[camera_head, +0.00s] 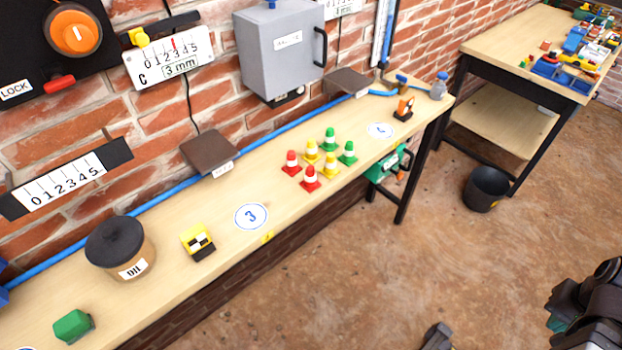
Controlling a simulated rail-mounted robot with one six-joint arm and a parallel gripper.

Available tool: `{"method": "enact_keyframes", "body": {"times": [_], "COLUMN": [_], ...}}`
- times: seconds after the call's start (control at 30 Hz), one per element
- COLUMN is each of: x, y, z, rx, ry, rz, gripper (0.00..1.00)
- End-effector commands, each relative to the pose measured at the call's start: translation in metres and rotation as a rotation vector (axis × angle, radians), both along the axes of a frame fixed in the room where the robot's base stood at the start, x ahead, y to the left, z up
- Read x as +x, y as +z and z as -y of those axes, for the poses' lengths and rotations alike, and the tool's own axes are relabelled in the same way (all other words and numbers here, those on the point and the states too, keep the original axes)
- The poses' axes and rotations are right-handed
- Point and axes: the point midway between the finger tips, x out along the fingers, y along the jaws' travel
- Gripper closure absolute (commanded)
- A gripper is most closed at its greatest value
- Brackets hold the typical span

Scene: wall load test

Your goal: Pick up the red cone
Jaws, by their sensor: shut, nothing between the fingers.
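Two red cones with white bands stand upright on the long wooden bench. One red cone (291,164) is at the left of a small cluster, and the other red cone (310,180) is at its near edge. Beside them stand two yellow cones (312,152) (330,166) and two green cones (328,140) (348,154). Dark parts of my own body show at the bottom right, well away from the cones. I cannot make out my gripper's fingers in this view.
The bench (365,158) runs along a brick wall. An oil pot (122,250), a yellow block-like item (198,240) and a green block (73,326) stand to the left. A brown plate (208,150) juts from the wall behind the cones. A black bucket (486,188) stands on the floor.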

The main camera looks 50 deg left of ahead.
Motion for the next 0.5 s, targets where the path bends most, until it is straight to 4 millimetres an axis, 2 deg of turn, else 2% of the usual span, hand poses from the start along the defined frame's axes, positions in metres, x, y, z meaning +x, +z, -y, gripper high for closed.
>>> {"method": "enact_keyframes", "body": {"times": [0.5], "x": [0.0], "y": [0.0], "z": [0.0], "rx": [0.0], "ry": [0.0], "rz": [0.0], "gripper": [0.99]}}
